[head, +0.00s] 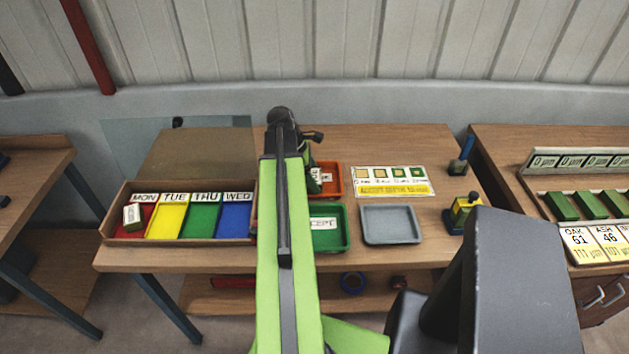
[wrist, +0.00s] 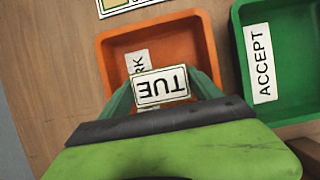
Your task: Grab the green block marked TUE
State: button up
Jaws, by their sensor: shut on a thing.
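The block marked TUE (wrist: 160,86) is between my gripper's fingers (wrist: 160,92) in the wrist view, its white labelled face toward the camera and the letters upside down. The label hides most of its green body. My gripper is shut on it, over the orange tray (wrist: 120,50), whose white label is partly covered. I cannot tell whether the block touches the tray floor. In the head view my arm hides most of the gripper and the block; the orange tray (head: 333,190) shows just right of the arm.
A green ACCEPT tray (head: 343,238) is beside the orange one, with an empty grey tray (head: 391,225) to its right. A day rack (head: 112,226) stands left, with a small block (head: 132,216) in its red MON slot. A stamp-like tool (head: 465,210) stands right.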

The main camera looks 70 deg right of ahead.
jog(key=c, duration=0.5)
jog(key=shift+r, duration=0.1)
